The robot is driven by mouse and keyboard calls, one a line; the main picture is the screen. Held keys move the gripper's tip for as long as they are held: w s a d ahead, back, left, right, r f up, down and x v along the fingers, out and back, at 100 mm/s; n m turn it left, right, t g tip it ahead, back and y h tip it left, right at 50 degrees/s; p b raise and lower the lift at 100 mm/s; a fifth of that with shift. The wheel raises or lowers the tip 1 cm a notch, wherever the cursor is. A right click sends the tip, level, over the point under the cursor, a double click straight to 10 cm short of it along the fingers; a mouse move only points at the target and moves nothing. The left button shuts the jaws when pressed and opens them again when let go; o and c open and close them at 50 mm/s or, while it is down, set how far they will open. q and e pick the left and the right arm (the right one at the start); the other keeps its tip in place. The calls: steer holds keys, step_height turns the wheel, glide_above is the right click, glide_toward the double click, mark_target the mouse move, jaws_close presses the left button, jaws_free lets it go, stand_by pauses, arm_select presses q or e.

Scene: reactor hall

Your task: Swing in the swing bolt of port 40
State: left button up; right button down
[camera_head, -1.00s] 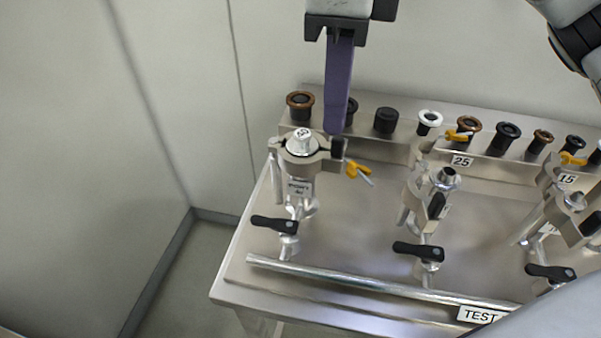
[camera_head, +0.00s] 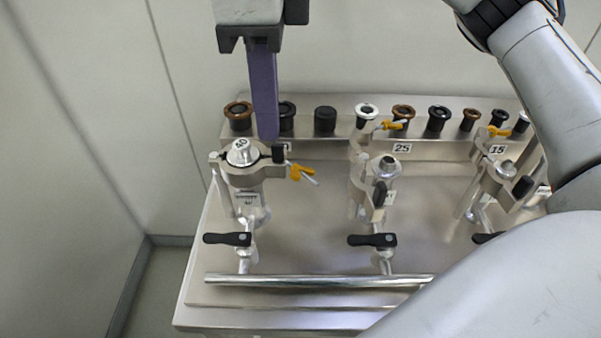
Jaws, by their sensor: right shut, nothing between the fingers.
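Port 40 (camera_head: 248,198) stands at the left of the steel bench. A metal clamp (camera_head: 236,178) surrounds its silver cap (camera_head: 243,152), marked 40. The swing bolt (camera_head: 302,174), with a yellow wing nut, points out to the right of the clamp, beside a black block (camera_head: 278,154) on the clamp's right end. My right gripper (camera_head: 266,134) comes down from above with its purple fingers shut and empty. Its tips are just behind the black block; I cannot tell whether they touch it. My left gripper is not in view.
Port 25 (camera_head: 383,168) and another port (camera_head: 497,178) stand to the right. Several caps (camera_head: 325,119) sit on the rear ledge. Black valve handles (camera_head: 228,239) and a rail (camera_head: 310,281) are in front. My grey arm covers the right side.

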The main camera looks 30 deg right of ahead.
steer(key=s+d+f+n+p, duration=0.2)
steer(key=d+n+p, duration=0.1)
steer(key=d+n, duration=0.35)
step_height(320, 180, down, 9)
steer(key=b, duration=0.8)
steer(key=shift+a+p, duration=0.6)
steer(key=shift+a, duration=1.75)
step_height(320, 180, up, 8)
steer(key=s+d+p, duration=0.1)
steer(key=p, duration=0.4)
steer(key=shift+f, duration=0.15)
